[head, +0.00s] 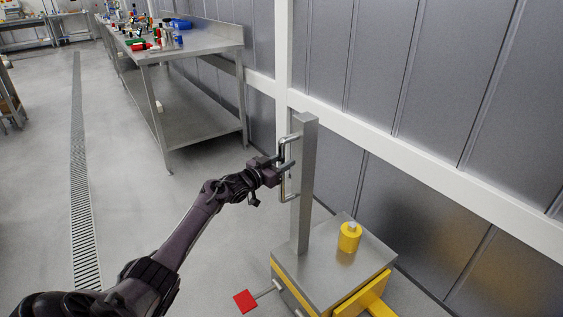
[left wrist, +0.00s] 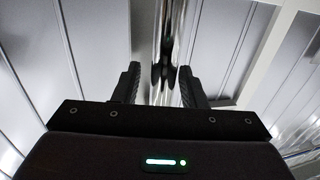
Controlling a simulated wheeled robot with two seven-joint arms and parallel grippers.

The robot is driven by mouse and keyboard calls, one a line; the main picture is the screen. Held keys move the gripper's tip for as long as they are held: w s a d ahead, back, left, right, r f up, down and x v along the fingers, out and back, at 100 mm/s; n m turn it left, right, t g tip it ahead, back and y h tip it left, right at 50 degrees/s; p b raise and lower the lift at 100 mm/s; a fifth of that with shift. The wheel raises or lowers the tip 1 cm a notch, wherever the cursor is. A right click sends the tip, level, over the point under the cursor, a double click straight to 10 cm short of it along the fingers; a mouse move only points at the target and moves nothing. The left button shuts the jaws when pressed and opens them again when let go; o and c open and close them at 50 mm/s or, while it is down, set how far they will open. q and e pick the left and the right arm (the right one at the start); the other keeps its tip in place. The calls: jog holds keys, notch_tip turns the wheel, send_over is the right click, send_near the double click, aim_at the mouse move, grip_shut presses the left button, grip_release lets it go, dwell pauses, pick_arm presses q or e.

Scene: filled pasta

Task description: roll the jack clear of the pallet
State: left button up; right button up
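The jack has a grey metal body (head: 327,262) with yellow sides, a tall grey post (head: 306,190) and an upright chrome handle (head: 284,187) on the post's left side. My left gripper (head: 284,164) is at the handle, about mid-height. In the left wrist view the chrome bar (left wrist: 160,30) runs upright between the two spread fingers (left wrist: 160,78), with a gap at least on the left. Whether a finger touches it I cannot tell. No pallet can be made out. My right gripper is out of view.
A yellow cylinder (head: 349,237) stands on the jack's top. A red pedal (head: 245,300) sticks out at its lower left. A steel table (head: 190,48) with coloured items stands behind, along the panelled wall (head: 420,80). The floor left of the jack, with a drain grate (head: 80,190), is clear.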

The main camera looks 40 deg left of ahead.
pick_arm(q)
jog(key=shift+s, duration=0.1)
jog(key=shift+s+a, duration=0.1)
jog(key=shift+s, duration=0.15)
jog(key=s+a+p, duration=0.1)
jog(key=s, duration=0.6)
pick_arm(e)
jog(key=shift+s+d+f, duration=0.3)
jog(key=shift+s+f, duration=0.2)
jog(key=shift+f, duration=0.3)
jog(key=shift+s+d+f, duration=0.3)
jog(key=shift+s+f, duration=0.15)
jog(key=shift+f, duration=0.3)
